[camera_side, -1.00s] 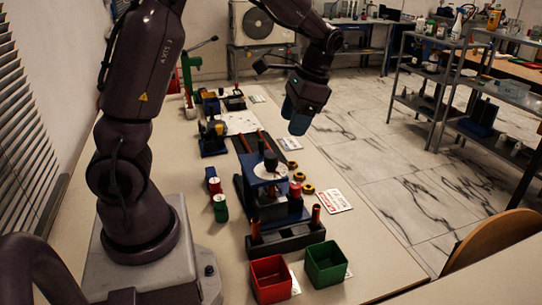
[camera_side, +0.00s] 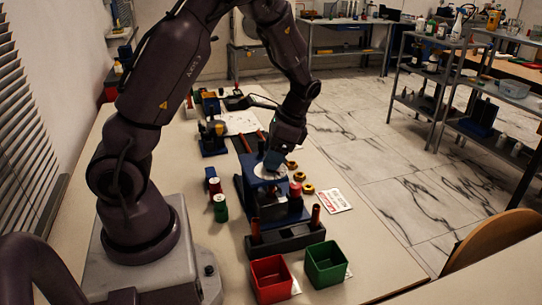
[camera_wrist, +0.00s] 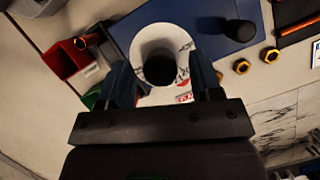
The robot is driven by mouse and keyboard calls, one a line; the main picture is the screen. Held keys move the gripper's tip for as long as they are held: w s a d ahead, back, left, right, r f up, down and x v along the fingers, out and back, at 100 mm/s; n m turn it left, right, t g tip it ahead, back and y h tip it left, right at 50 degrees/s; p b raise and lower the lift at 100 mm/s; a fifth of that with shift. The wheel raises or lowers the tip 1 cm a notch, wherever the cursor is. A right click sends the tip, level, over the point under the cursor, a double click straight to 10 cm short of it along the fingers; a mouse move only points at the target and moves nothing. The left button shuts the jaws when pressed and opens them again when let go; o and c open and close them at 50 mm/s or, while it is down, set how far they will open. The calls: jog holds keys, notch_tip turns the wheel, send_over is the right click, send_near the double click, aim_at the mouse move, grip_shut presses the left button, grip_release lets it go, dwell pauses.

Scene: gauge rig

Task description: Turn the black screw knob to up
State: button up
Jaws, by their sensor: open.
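The black screw knob (camera_wrist: 160,68) shows in the wrist view as a dark round top in the middle of a white dial disc (camera_wrist: 148,38) with red markings. I cannot read which way it points. In the side view the white disc (camera_side: 268,175) lies on top of the blue gauge rig (camera_side: 262,186), and my gripper hides the knob. My gripper (camera_side: 273,163) points down just above the disc. In the wrist view my gripper (camera_wrist: 162,80) is open, with one finger on each side of the knob. Contact with the knob cannot be made out.
A red bin (camera_side: 270,280) and a green bin (camera_side: 326,265) stand at the table's near end. Gold nuts (camera_side: 308,189) and a red cylinder (camera_side: 295,189) are right of the rig. A green can (camera_side: 220,208) stands left. Another black knob (camera_wrist: 238,30) shows in the wrist view.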

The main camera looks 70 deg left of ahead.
jog(key=shift+s+a+f, duration=0.1)
jog(key=shift+s+f, duration=0.1)
jog(key=shift+f, duration=0.3)
jog(key=c, duration=0.9)
